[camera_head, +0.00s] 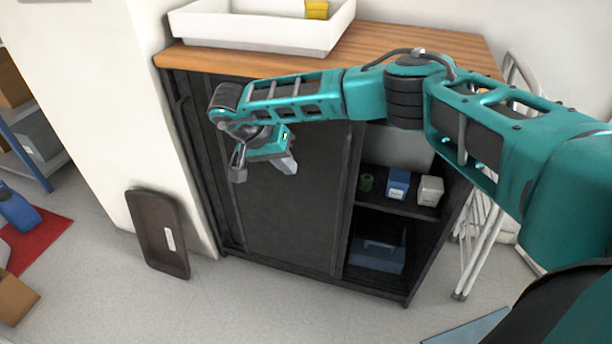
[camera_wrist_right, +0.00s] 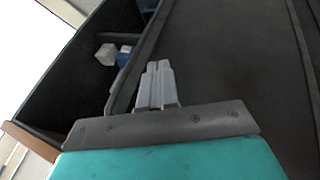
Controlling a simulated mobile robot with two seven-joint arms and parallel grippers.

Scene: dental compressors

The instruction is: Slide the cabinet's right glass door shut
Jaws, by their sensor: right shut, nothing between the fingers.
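The black cabinet (camera_head: 215,205) stands under a wooden top. Its dark glass door (camera_head: 290,215) covers the left and middle part of the front, while the right part is open and shows the shelves. In the right wrist view the door panel (camera_wrist_right: 215,60) fills the right side, with the open compartment on the left. My right gripper (camera_head: 287,165) is in front of the door panel, left of the opening. Its fingers (camera_wrist_right: 157,85) are together and empty; I cannot tell whether they touch the door. My left gripper is not in view.
A white tray (camera_head: 260,30) is on top. A dark panel (camera_head: 158,235) leans at left; a folded white frame (camera_head: 478,245) stands right.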

